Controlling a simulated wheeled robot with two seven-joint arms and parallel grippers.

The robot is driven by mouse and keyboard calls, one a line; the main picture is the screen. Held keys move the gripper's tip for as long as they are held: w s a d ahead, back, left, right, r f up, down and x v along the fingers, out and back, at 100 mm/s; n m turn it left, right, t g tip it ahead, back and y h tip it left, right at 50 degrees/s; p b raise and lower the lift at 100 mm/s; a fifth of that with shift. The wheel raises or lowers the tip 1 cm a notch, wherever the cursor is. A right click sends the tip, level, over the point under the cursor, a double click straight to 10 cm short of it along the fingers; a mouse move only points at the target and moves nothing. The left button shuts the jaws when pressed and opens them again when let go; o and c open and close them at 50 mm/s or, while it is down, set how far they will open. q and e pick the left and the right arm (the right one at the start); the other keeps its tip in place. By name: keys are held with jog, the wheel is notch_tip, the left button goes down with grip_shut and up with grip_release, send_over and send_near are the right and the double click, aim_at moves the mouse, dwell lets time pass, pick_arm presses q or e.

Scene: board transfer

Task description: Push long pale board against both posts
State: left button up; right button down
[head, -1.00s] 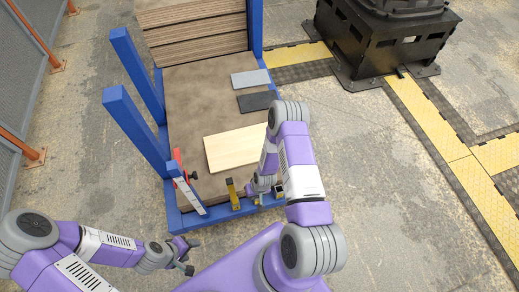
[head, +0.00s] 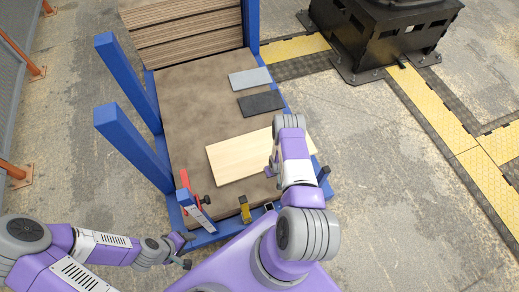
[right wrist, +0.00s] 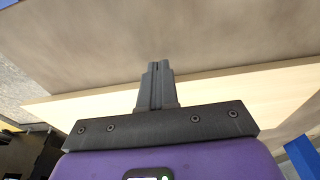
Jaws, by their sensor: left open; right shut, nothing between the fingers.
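The long pale board (head: 237,156) lies flat on the brown deck of a blue-framed cart, with its middle right part hidden behind my right arm. Two tall blue posts (head: 128,78) (head: 133,145) stand on the deck's left side, and a gap of bare deck separates them from the board. My right gripper is at the board, mostly hidden by its arm in the head view. In the right wrist view, its fingers (right wrist: 157,68) are shut and empty, in front of the pale board (right wrist: 262,85); contact cannot be told. My left gripper (head: 186,251) is open and empty, outside the cart's front left corner.
A light grey plate (head: 250,78) and a dark plate (head: 261,103) lie behind the board. Stacked brown boards (head: 185,35) fill the back. A red-handled tool (head: 188,186) and a yellow clamp (head: 245,209) are at the front edge. A black machine base (head: 385,40) stands right.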

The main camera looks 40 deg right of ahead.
aim_at(265, 157)
jog(key=w+d+b, duration=0.1)
jog(key=w+b, duration=0.1)
jog(key=w, duration=0.1)
jog(key=w+d+b, duration=0.1)
jog(key=w, duration=0.3)
jog(key=w+d+f+b, duration=0.1)
jog(key=w+b, duration=0.1)
jog(key=w, duration=0.1)
jog(key=shift+w+d+b, duration=0.25)
jog(key=shift+w+b, duration=0.05)
jog(key=shift+w, duration=0.05)
jog(key=shift+f, duration=0.1)
jog(key=shift+s, duration=0.1)
